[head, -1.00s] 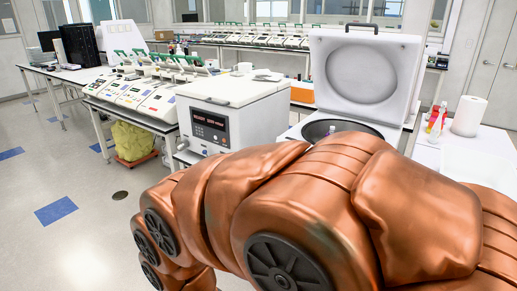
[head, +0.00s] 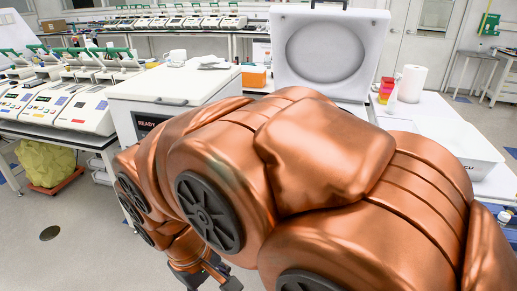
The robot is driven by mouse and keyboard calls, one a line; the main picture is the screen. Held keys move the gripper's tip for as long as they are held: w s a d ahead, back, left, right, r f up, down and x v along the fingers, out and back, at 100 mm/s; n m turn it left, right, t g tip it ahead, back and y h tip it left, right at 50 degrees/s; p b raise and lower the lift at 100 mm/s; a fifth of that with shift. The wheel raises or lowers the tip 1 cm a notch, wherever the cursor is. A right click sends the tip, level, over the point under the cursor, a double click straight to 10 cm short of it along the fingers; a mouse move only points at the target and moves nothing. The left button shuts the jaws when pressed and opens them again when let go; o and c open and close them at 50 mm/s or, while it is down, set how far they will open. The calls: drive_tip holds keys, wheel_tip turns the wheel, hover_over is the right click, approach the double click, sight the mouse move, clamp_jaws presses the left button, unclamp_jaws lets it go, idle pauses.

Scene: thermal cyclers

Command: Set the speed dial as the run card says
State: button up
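A white benchtop machine with a closed lid (head: 165,88) stands left of centre. Its dark front display (head: 148,123) shows "READY" in red; my copper-coloured arm hides the rest of its front. A second machine's raised white lid (head: 330,50) stands open behind my arm, which hides its body. I see no speed dial and no readable run card. My gripper (head: 208,278) shows partly at the bottom edge, below my arm, in front of and lower than the closed machine. Its fingers are cut off by the frame, so I cannot tell whether it is open.
A row of thermal cyclers (head: 60,100) stands on the left bench. An orange box (head: 254,76) stands between the two machines. A paper roll (head: 411,84), small coloured bottles (head: 386,90) and a white bin (head: 450,140) are at right. Open floor (head: 50,265) lies at lower left.

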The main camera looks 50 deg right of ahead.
drive_tip(key=w+d+n+g+h+b, duration=0.15)
drive_tip(key=w+d+h, duration=0.35)
drive_tip(key=d, duration=0.8)
drive_tip(key=w+d+g+h+b, duration=0.1)
drive_tip(key=w+d+h+b, duration=0.15)
drive_tip(key=w+d, duration=0.65)
drive_tip(key=w+d+g+h+b, duration=0.1)
drive_tip(key=w+d+h+b, duration=0.15)
drive_tip(key=d, duration=1.35)
drive_tip(key=w+d+f+n+t+h+b, duration=0.2)
drive_tip(key=w+d+f+n+h, duration=0.15)
drive_tip(key=w+d+f, duration=0.35)
drive_tip(key=w+d+f+n+t+h+b, duration=0.25)
drive_tip(key=w+d+f+n, duration=0.3)
drive_tip(key=w+d, duration=0.45)
drive_tip(key=d+p, duration=0.2)
drive_tip(key=d, duration=0.5)
drive_tip(key=shift+s+d+m+g+h, duration=0.25)
drive_tip(key=shift+s+m+g+h, duration=0.05)
drive_tip(key=shift+s+m, duration=0.15)
drive_tip(key=shift+c, duration=0.2)
drive_tip(key=c, duration=1)
drive_tip(key=shift+a, duration=0.15)
clamp_jaws()
